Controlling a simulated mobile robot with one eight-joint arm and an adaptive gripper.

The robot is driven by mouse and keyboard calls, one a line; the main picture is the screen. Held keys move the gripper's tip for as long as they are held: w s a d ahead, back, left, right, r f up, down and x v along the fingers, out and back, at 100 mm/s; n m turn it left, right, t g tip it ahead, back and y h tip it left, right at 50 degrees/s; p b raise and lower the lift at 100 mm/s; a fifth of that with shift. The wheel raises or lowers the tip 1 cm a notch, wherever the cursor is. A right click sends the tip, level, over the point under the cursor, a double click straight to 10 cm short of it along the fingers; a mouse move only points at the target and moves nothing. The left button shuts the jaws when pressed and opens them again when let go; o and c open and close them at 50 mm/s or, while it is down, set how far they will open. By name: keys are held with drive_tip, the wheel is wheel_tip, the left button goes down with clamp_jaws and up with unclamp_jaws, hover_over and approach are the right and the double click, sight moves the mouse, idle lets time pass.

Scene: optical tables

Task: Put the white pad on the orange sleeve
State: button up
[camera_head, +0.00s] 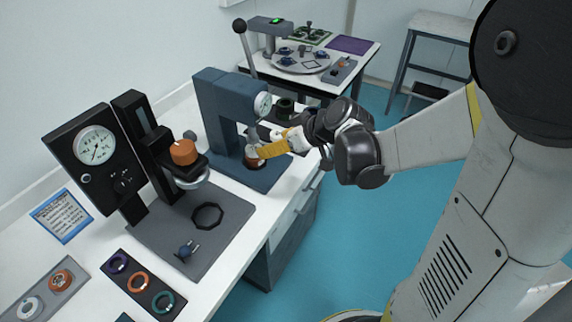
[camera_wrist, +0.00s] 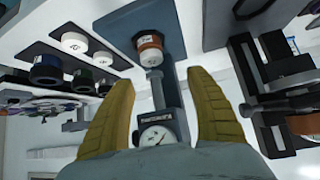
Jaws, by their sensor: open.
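In the wrist view, an orange-brown sleeve (camera_wrist: 151,42) stands on the base of the blue press, under its ram. A white round piece, seemingly the white pad (camera_wrist: 151,58), sits at the sleeve's ram-side end; I cannot tell how well it is seated. My gripper (camera_wrist: 158,78) is open, its yellow fingers spread with the press ram seen between them and nothing gripped. In the head view, my gripper (camera_head: 262,151) is at the press, partly covering the sleeve.
The blue press (camera_head: 220,105) with its gauge and the black gauge device (camera_head: 95,155) stand close on the white table. Spare white discs (camera_wrist: 75,42) and dark ones lie on trays beside the press. Rings (camera_head: 138,282) lie at the front left. Open floor is at right.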

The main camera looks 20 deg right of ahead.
drive_tip(key=s+a+r+m+h, duration=0.1)
drive_tip(key=s+r+m+h, duration=0.1)
drive_tip(key=s, duration=0.7)
drive_tip(key=s+a+r+m+g+h, duration=0.1)
drive_tip(key=s+a+r+m+h, duration=0.1)
drive_tip(key=s, duration=0.8)
drive_tip(key=shift+r+m+g, duration=0.3)
drive_tip(key=shift+r+m, duration=0.1)
drive_tip(key=shift+r, duration=0.25)
